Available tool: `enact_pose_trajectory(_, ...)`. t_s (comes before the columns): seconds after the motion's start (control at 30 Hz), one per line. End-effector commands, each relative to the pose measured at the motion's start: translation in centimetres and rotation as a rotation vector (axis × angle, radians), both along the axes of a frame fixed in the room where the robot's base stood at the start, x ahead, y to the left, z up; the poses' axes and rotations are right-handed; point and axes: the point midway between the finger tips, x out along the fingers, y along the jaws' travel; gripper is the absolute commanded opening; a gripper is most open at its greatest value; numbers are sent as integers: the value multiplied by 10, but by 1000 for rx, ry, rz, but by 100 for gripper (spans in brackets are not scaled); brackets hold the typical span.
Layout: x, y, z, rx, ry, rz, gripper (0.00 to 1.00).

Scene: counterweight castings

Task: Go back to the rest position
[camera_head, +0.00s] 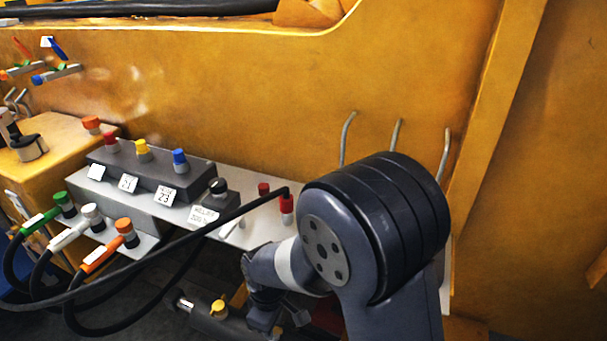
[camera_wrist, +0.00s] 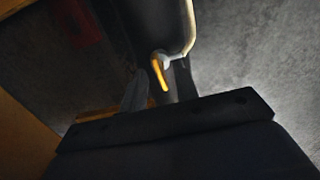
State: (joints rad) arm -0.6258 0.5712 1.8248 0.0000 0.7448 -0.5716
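My gripper (camera_head: 280,318) hangs low in front of the grey shelf in the head view, at the end of my arm, which fills the right middle. Its two fingers look apart, with nothing seen between them. In the wrist view the dark gripper body (camera_wrist: 165,118) crosses the lower part of the picture. Beyond it lies a dark cylinder with a yellow lever (camera_wrist: 160,73). The same yellow lever (camera_head: 218,307) shows left of my gripper in the head view, apart from it. Much of the fingers is dark and hard to make out.
A grey shelf (camera_head: 235,185) carries a block with red, yellow and blue caps (camera_head: 143,150). Green, white and orange hose ends (camera_head: 100,255) stand at the left, with black hoses looping below.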

Motion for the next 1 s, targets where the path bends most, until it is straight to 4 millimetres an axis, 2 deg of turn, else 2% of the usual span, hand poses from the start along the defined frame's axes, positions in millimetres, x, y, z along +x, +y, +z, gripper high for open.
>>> enact_pose_trajectory(0.5, 0, 0, 2, 0, 0, 45, 29)
enact_pose_trajectory(1.0, 1, 1, 102, 3, -4, 43, 29)
